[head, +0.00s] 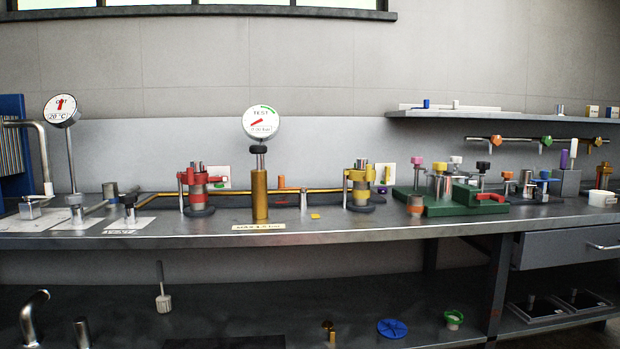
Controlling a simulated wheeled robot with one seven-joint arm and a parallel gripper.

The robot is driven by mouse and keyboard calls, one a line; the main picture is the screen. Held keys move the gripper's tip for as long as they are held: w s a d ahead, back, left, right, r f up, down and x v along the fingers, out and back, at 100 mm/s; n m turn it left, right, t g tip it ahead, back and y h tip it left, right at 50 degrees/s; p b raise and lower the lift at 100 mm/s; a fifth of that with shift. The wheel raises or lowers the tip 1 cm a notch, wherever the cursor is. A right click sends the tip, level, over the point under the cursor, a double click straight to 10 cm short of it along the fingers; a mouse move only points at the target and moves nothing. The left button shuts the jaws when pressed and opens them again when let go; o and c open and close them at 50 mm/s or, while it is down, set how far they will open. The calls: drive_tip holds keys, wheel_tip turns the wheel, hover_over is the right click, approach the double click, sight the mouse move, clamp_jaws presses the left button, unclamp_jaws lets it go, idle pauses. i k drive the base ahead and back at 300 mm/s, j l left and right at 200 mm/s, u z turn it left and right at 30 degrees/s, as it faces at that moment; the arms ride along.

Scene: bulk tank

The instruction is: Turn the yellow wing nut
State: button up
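A yellow clamp-like fitting (361,174) sits around an upright metal cylinder on a dark round base, right of the middle of the bench. It may carry the yellow wing nut, but the wings are too small to tell apart. A small flat yellow piece (315,216) lies on the bench to its left. A yellow knob (439,167) stands on a green block farther right. I cannot tell for certain which yellow part is the wing nut. My gripper is not in view.
The grey bench (300,234) spans the view. A red clamp fitting (195,178) stands left of a brass post (259,195) with a round gauge (261,122). A green block (465,207) with several coloured knobs stands right. The bench front near the yellow fitting is mostly clear.

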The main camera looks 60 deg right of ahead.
sight(386, 174)
drive_tip(key=l+z, duration=0.1)
drive_tip(key=z, duration=2.05)
